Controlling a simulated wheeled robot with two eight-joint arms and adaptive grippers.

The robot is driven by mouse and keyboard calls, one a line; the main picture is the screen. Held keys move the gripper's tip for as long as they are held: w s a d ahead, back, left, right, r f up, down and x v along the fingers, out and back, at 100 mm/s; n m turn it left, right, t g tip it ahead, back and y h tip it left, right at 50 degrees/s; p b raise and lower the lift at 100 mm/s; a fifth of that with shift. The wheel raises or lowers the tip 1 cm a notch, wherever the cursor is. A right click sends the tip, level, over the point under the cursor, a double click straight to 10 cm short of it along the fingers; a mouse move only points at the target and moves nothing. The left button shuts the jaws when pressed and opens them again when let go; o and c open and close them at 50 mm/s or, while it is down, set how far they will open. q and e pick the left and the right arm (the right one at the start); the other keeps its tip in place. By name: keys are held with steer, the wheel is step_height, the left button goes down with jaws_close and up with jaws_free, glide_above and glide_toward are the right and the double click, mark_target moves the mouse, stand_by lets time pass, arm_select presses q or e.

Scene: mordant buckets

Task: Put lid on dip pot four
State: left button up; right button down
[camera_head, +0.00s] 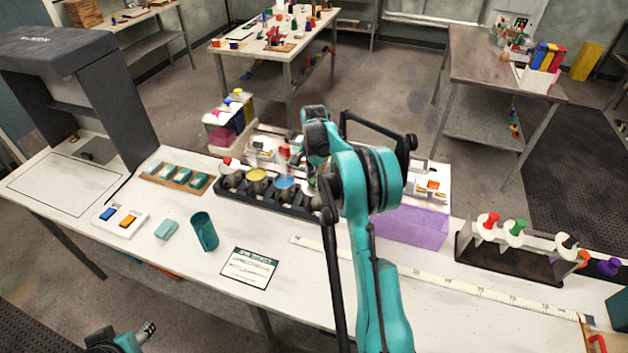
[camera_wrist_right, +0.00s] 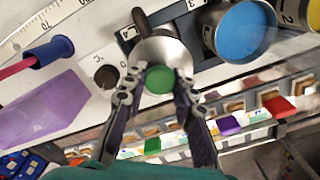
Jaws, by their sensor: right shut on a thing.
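My right gripper (camera_wrist_right: 157,77) is shut on the green knob of a lid (camera_wrist_right: 160,52) in the right wrist view. The lid's round grey metal part is at the place labelled 4 in the dark rack (camera_wrist_right: 180,16). I cannot tell whether it rests on dip pot four or is just above it; the pot's mouth is hidden. A neighbouring open pot with blue liquid (camera_wrist_right: 241,30) stands beside it, and it also shows in the head view (camera_head: 284,184). There my right arm covers the rack's right end. My left gripper (camera_head: 148,330) is low at the left, away from the pots.
A pot with yellow liquid (camera_head: 257,178) and a red-knobbed pot (camera_head: 231,166) stand left of the blue one. A purple block (camera_head: 410,227) is right of my arm. A teal cup (camera_head: 204,232) and printed card (camera_head: 249,267) lie in front. A long ruler (camera_head: 430,272) crosses the table.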

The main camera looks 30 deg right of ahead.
stand_by(0.3)
steer(key=c, duration=1.1)
jaws_free()
steer(key=shift+c, duration=0.2)
step_height(320, 180, up, 12)
steer(key=shift+a, duration=0.1)
